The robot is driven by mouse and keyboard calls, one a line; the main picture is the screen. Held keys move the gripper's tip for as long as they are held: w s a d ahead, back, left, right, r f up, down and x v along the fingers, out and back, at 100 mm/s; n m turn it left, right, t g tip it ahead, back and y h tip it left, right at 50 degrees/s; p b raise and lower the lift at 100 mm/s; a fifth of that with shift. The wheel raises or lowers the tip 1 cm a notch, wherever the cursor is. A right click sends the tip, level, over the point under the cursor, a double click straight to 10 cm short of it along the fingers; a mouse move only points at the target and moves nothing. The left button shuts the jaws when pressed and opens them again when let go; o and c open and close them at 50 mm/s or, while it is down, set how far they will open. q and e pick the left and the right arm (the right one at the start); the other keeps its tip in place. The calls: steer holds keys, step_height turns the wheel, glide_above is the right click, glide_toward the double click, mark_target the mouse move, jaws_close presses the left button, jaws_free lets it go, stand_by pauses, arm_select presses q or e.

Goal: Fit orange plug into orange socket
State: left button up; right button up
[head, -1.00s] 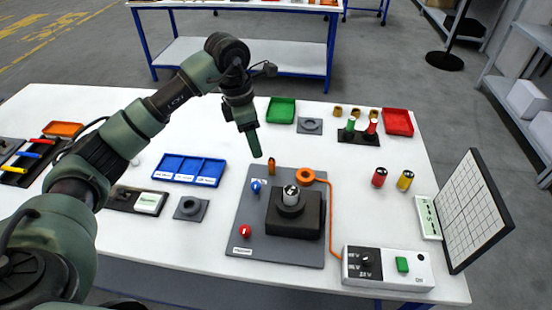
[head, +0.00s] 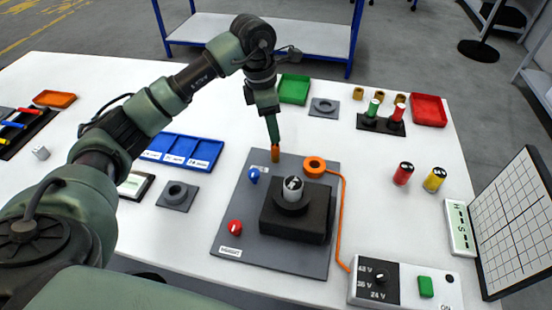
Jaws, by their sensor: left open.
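A small upright orange piece (head: 276,154) stands at the back edge of the grey board (head: 234,208). An orange ring (head: 314,166) with a dark hole lies to its right, and an orange cable (head: 345,210) runs from it to the control box. I cannot tell for certain which is plug and which is socket. My left gripper (head: 273,141) points down with its tips at the upright orange piece. It is open; the view does not show whether the piece is between the fingers. My right gripper is out of view.
A black block with a silver cylinder (head: 292,189) stands mid-board. A blue knob (head: 254,175) and red knob (head: 235,228) are at its left. The control box (head: 403,284) is at front right. A blue tray (head: 182,152) lies left.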

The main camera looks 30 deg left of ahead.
mark_target(275, 146)
arm_select(q)
steer(key=shift+d+f+p, duration=0.1)
steer(key=shift+f+p, duration=0.2)
steer(key=shift+f, duration=0.45)
step_height(275, 146, down, 5)
steer(key=shift+w+d+f+p, duration=0.1)
steer(key=shift+d+f+p, duration=0.1)
steer(key=shift+p, duration=0.9)
steer(key=shift+w+f, duration=0.1)
steer(key=shift+f, duration=0.35)
jaws_close()
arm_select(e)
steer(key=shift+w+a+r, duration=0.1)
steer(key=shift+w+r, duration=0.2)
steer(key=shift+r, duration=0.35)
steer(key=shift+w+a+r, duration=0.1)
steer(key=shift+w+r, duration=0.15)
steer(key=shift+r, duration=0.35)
